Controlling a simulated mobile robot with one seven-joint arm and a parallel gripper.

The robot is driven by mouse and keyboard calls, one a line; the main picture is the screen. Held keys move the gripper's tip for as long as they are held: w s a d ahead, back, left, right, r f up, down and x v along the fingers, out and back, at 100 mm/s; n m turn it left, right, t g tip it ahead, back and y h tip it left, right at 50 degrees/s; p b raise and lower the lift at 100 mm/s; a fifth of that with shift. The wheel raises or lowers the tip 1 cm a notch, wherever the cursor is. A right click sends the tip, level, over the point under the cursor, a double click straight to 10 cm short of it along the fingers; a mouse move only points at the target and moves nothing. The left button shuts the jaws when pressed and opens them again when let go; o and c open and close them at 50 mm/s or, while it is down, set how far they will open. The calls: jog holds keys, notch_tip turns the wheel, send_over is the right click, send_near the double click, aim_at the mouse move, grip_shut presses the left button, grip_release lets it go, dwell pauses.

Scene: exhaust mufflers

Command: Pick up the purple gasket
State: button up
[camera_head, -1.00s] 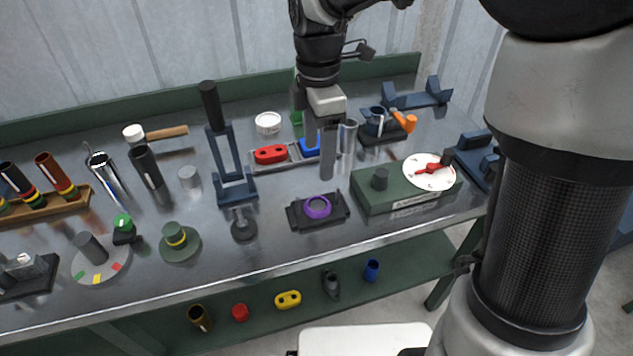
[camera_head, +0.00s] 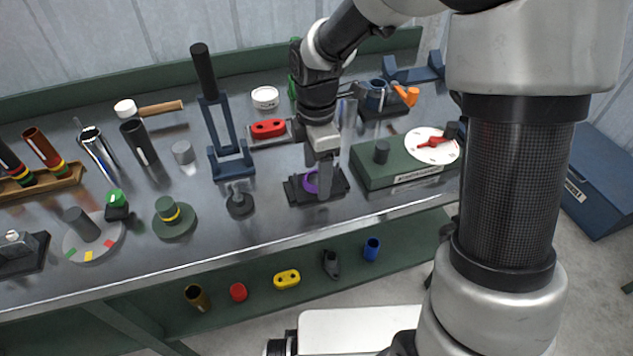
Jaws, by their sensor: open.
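The purple gasket (camera_head: 309,183) is a ring lying on a small black block (camera_head: 295,192) near the front edge of the bench. My gripper (camera_head: 318,187) points down right over the block. Its grey fingers cover the right part of the ring. The jaws are open. I cannot tell whether a finger touches the ring or stands inside it.
A green box with a white dial (camera_head: 432,146) and red pointer stands close on the right. A blue stand with a black handle (camera_head: 231,160) and a small dark post (camera_head: 239,202) are on the left. A red part (camera_head: 268,128) lies behind. The bench's front edge is near.

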jog(key=c, duration=1.1)
